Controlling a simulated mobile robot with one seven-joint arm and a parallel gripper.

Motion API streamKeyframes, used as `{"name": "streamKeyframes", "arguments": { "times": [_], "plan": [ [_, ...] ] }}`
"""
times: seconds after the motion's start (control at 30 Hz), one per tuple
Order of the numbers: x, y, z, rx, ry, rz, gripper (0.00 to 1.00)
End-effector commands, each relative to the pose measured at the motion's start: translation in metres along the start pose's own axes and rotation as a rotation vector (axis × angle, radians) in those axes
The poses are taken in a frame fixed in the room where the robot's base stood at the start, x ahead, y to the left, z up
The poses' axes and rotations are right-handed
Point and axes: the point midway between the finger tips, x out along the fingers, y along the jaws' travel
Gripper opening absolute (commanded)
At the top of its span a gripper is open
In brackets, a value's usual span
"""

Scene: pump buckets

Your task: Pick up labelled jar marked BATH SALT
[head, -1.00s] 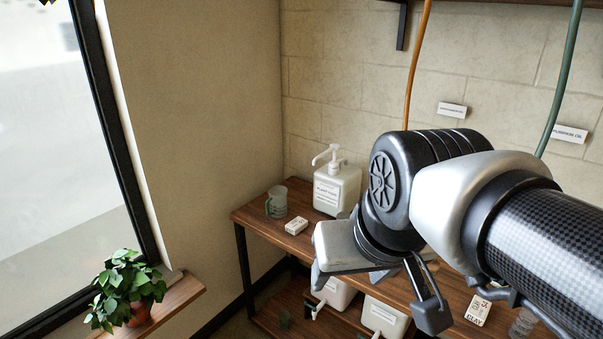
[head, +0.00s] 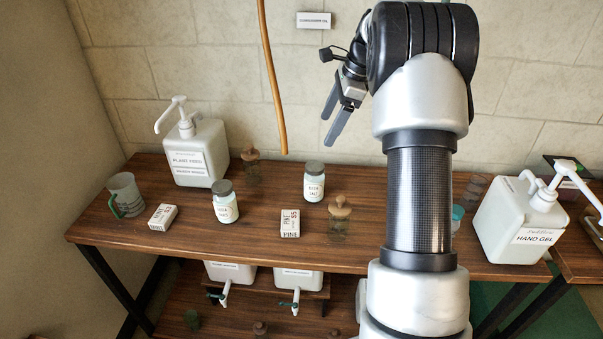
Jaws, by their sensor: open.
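A small white jar (head: 314,186) with a grey lid stands upright on the wooden bench; its label appears to read BATH SALT. A similar lidded jar (head: 225,206) stands to its left, nearer the front; its small label is hard to read. My gripper (head: 332,117) is open and empty, high above the bench in front of the wall. Its fingers point down and left, above the first jar in the picture and apart from it.
On the bench (head: 110,228) stand a PLANT FOOD pump bucket (head: 198,155), a HAND GEL pump bucket (head: 505,228), a mug (head: 126,195), small boxes (head: 290,224) and cork-topped jars (head: 340,218). An orange hose (head: 270,75) hangs left of my gripper.

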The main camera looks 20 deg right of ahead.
Motion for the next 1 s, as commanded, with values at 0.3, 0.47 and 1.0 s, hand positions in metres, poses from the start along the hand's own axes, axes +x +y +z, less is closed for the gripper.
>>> {"name": "streamKeyframes", "arguments": {
  "times": [0.3,0.47,1.0],
  "plan": [
    [0.072,-0.029,-0.054,0.289,-0.047,0.038,0.77],
    [0.094,-0.028,-0.056,0.307,-0.051,0.044,0.77],
    [0.192,-0.025,-0.05,0.304,-0.05,0.041,0.77]
  ]
}}
